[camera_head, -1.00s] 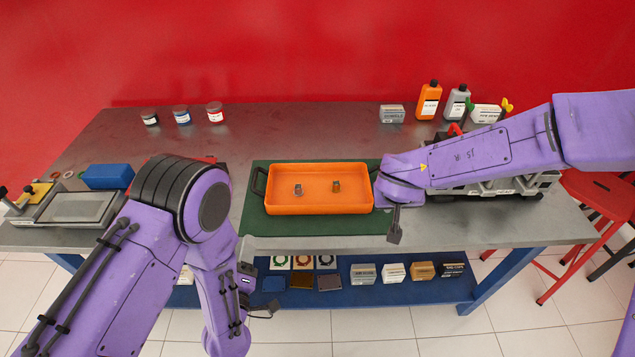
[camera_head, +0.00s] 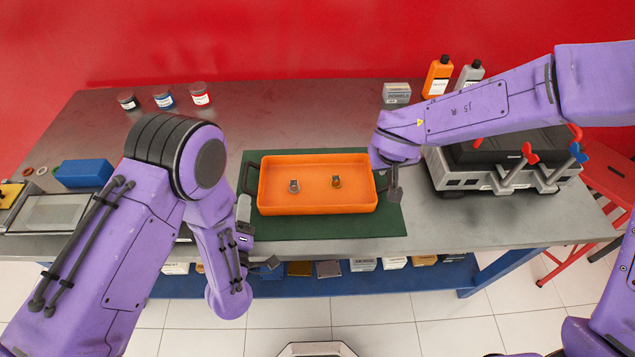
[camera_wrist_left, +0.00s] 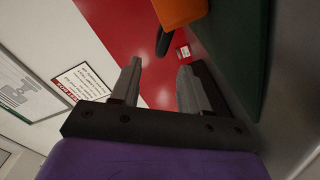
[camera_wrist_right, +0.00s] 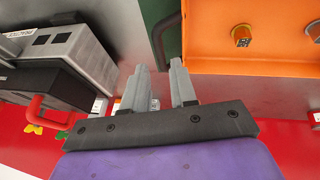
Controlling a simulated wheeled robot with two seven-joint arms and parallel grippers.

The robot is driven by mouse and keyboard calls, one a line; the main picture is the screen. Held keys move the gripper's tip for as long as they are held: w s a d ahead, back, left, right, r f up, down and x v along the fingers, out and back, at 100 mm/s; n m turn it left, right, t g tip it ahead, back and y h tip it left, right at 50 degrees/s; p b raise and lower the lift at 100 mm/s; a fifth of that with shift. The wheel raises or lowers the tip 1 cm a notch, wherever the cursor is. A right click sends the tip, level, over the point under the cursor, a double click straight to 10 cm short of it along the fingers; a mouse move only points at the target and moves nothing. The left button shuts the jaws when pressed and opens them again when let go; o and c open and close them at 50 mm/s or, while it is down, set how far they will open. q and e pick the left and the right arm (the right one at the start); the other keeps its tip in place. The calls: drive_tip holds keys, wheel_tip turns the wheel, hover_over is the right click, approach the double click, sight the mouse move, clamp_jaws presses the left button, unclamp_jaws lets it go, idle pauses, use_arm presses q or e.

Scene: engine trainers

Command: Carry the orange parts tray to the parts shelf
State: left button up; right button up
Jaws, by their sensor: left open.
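The orange parts tray (camera_head: 317,203) lies on a green mat (camera_head: 330,226) on the workbench, with two small metal parts (camera_head: 293,186) in it. It has dark handles at both ends; the left handle (camera_head: 249,178) is bare. My left gripper (camera_head: 257,238) is open and empty, just in front of and below that handle. The left wrist view shows the handle (camera_wrist_left: 163,42) beyond the fingertips. My right gripper (camera_head: 393,188) is at the tray's right end. In the right wrist view its fingers straddle or stand close before the right handle (camera_wrist_right: 163,38); their grip is unclear.
A grey engine trainer (camera_head: 500,170) stands right of the tray. A blue box (camera_head: 84,173) and several jars (camera_head: 163,98) are at the left, bottles (camera_head: 438,77) at the back. A blue lower shelf (camera_head: 400,277) holds small boxes. A red stool is at the right.

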sight(244, 185)
use_arm(q)
drive_tip(key=w, duration=1)
drive_tip(key=shift+w, duration=0.3)
use_arm(e)
drive_tip(key=x, duration=1)
drive_tip(key=shift+w+f, duration=0.15)
drive_tip(key=shift+f, duration=0.05)
use_arm(q)
drive_tip(key=c, duration=0.6)
use_arm(e)
clamp_jaws()
use_arm(q)
clamp_jaws()
